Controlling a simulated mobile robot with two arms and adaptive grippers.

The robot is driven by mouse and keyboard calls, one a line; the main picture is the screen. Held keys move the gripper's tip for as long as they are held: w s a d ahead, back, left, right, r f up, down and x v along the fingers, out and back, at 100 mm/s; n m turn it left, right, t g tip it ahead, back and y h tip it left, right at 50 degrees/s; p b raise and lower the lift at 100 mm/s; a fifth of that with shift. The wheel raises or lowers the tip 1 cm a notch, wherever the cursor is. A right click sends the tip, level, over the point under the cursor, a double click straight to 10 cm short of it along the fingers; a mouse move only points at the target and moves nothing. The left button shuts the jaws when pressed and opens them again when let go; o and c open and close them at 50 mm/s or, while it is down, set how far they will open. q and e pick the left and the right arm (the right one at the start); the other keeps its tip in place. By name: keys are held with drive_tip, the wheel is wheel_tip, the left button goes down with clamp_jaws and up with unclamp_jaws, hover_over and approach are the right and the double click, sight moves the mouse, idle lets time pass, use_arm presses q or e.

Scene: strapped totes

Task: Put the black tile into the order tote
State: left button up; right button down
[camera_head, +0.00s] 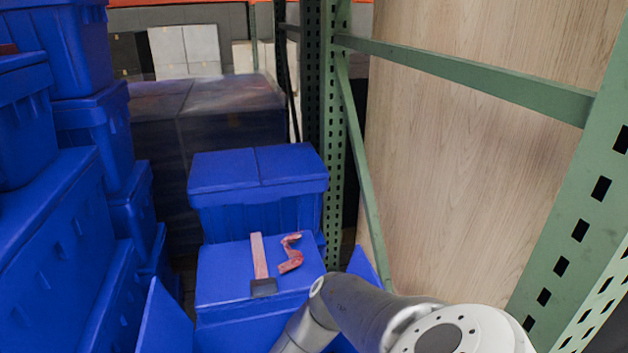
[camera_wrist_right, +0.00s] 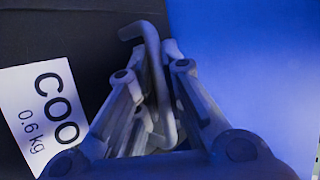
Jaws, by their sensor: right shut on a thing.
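In the right wrist view my right gripper (camera_wrist_right: 155,130) is shut on a grey bent rod (camera_wrist_right: 153,60), which looks like a handle. Behind it on the left is a black surface (camera_wrist_right: 90,30), probably the black tile, with a white label (camera_wrist_right: 40,115) reading "COO" and "0.6 kg". I cannot tell whether the rod is fixed to it. A plain blue surface (camera_wrist_right: 265,70) fills the right side. In the head view my right arm reaches in at the bottom, with its gripper hidden. I cannot tell which blue tote is the order tote. My left gripper is not in view.
A blue tote top (camera_head: 215,278) bears a pinkish strap (camera_head: 259,256) with a dark end piece and a red curled piece (camera_head: 291,254). Upright blue flaps (camera_head: 165,320) flank it. A closed tote (camera_head: 258,205) stands behind. Stacked totes (camera_head: 75,125) are left; a green rack (camera_head: 333,150) is right.

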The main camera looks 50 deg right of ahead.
drive_tip(key=shift+f, duration=0.5)
drive_tip(key=shift+f+b, duration=0.1)
drive_tip(key=shift+b, duration=0.2)
drive_tip(key=c, duration=1.5)
unclamp_jaws()
drive_tip(key=shift+c, duration=0.2)
